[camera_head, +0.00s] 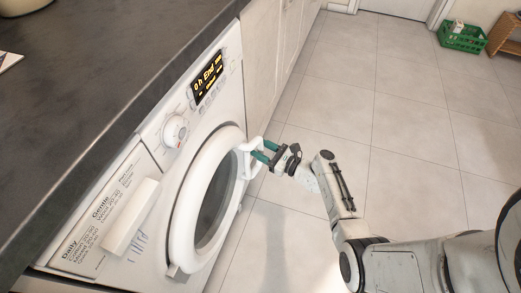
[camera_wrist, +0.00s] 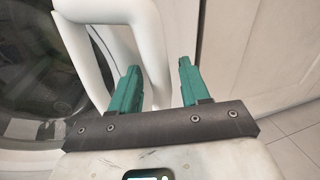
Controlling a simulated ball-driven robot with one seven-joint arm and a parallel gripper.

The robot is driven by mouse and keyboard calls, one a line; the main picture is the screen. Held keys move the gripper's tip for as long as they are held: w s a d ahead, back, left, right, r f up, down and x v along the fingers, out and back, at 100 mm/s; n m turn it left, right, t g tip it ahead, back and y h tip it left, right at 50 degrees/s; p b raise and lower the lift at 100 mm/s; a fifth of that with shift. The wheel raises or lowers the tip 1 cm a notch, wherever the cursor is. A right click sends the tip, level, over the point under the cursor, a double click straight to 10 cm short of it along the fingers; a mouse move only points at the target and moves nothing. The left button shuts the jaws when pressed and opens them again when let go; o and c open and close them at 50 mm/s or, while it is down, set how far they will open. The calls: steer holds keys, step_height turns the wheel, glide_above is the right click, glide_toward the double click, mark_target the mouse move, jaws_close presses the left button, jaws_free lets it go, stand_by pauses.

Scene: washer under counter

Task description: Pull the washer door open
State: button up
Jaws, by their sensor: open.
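The white washer (camera_head: 135,205) stands under the counter, its display reading "End". Its round door (camera_head: 183,200) has a white ring and dark glass, and looks close to the washer front; I cannot tell whether there is a small gap. The white handle (camera_head: 247,158) stands out from the door's right side. My gripper (camera_head: 266,151) is at the handle with its green fingers open. In the wrist view, one bar of the handle (camera_wrist: 148,45) runs down between the two fingertips (camera_wrist: 158,80), nearer the left one. The dark door glass (camera_wrist: 35,55) shows at left.
The dark countertop (camera_head: 110,60) overhangs the washer. Pale cabinet fronts (camera_head: 265,60) continue beyond it. The tiled floor (camera_head: 400,120) to the right is clear. A green crate (camera_head: 463,38) and a wooden shelf (camera_head: 507,35) stand far back right.

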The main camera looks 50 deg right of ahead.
steer(key=shift+w, duration=0.3)
steer(key=shift+c, duration=0.3)
jaws_close()
